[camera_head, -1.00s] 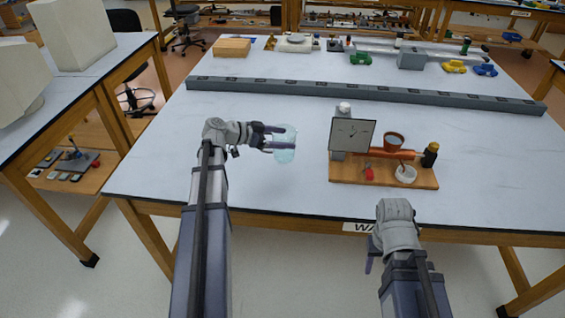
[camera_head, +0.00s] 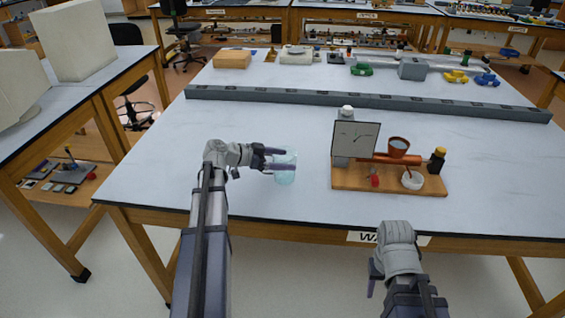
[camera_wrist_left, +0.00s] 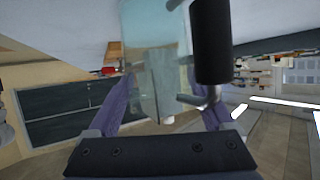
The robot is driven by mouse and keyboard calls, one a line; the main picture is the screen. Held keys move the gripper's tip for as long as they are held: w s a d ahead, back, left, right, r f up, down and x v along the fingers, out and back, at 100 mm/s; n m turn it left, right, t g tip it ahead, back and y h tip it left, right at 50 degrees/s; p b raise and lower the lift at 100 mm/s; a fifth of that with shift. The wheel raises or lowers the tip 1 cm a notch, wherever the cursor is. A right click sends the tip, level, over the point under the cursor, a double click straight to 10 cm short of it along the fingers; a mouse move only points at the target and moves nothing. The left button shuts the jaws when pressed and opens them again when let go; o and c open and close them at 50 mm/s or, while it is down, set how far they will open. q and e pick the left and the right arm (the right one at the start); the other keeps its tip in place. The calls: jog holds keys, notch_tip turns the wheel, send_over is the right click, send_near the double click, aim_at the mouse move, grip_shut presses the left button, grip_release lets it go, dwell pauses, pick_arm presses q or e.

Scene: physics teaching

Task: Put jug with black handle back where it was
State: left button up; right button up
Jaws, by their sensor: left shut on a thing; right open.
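The jug (camera_head: 285,172) is a clear, pale teal glass vessel. My left gripper (camera_head: 281,160) is shut on it over the left part of the table, left of the wooden board. In the left wrist view the jug (camera_wrist_left: 150,75) stands between the two purple fingers, with its black handle (camera_wrist_left: 211,42) at the right. The head view does not show the handle clearly. Whether the jug's base touches the table I cannot tell. My right gripper (camera_head: 374,278) is open and empty, in front of the table's near edge.
A long grey track (camera_head: 330,98) crosses the table behind. The tabletop left of the jug is clear.

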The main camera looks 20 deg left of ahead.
pick_arm(q)
jog(key=shift+f, duration=0.2)
jog(key=o, duration=1.5)
jog(key=shift+r, duration=0.1)
jog(key=shift+r, duration=0.25)
jog(key=shift+p+v, duration=2.4)
jog(key=shift+v, duration=3.55)
jog(key=shift+f, duration=0.1)
